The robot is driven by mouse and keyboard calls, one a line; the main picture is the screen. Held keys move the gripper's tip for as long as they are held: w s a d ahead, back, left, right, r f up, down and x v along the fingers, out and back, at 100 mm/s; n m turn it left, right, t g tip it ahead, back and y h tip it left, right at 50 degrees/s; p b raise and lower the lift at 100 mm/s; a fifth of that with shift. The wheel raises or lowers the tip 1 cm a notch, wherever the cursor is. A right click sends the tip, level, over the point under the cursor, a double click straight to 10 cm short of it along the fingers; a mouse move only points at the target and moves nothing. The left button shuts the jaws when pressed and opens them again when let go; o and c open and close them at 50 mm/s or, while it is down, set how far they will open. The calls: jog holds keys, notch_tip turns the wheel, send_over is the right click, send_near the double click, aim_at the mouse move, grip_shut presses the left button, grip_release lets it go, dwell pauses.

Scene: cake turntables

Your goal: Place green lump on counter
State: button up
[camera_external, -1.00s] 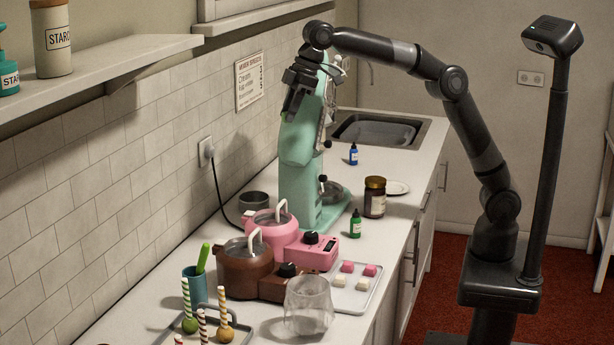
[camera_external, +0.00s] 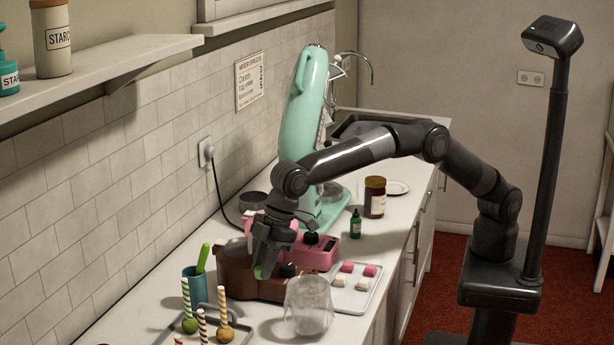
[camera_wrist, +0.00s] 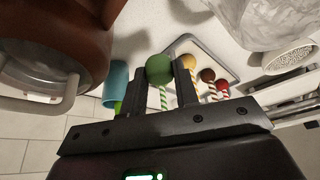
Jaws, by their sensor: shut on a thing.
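My gripper (camera_external: 264,262) reaches down in front of the brown pot, above the counter (camera_external: 130,320). A green lump (camera_external: 258,271) shows at its tips, apart from the counter as far as I can tell. In the wrist view the round green lump (camera_wrist: 159,67) sits between the two fingers (camera_wrist: 161,85), which are shut on it. A green-striped stick (camera_wrist: 163,99) shows below the lump in that view; a separate green pop (camera_external: 190,325) with such a stick stands on the tray.
The tray (camera_external: 250,329) with several striped-stick pops lies at the front. A blue cup (camera_external: 194,285), brown pot (camera_external: 232,270), pink pot unit (camera_external: 318,254) and clear container (camera_external: 308,305) crowd nearby. Bare counter shows left of the cup.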

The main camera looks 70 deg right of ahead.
aim_at(261, 317)
jog(key=f, duration=1)
jog(key=shift+s+a+f, duration=0.15)
jog(key=shift+a+f, duration=0.05)
jog(key=shift+f, duration=0.05)
jog(key=shift+f, duration=0.1)
jog(key=o, duration=1)
jog(key=v, duration=1.2)
